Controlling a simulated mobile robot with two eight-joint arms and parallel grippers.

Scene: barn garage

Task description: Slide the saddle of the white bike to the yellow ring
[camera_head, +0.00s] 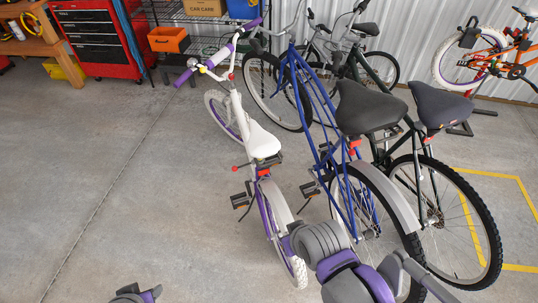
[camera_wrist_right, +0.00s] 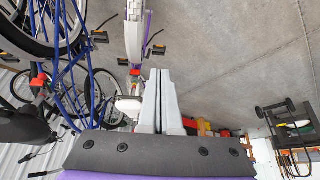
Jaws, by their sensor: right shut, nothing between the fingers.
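The white bike (camera_head: 238,105) with purple grips stands in the middle of the head view. Its white saddle (camera_head: 262,142) sits above a red part (camera_head: 264,171) at the seat post. The saddle also shows in the right wrist view (camera_wrist_right: 128,105), beside my fingers in the picture. My right gripper (camera_wrist_right: 158,74) is shut and empty, and appears apart from the saddle. My right arm reaches in at the lower right of the head view, by the rear wheel. A dark and purple end of my left arm (camera_head: 136,294) shows at the bottom edge; its fingers are unclear. I cannot make out a yellow ring at the saddle.
A blue bike (camera_head: 320,125) and a dark bike (camera_head: 425,195) stand close on the right, their saddles near my right arm. A red tool chest (camera_head: 100,40) and an orange bin (camera_head: 168,39) are behind. The floor (camera_head: 100,200) at left is clear.

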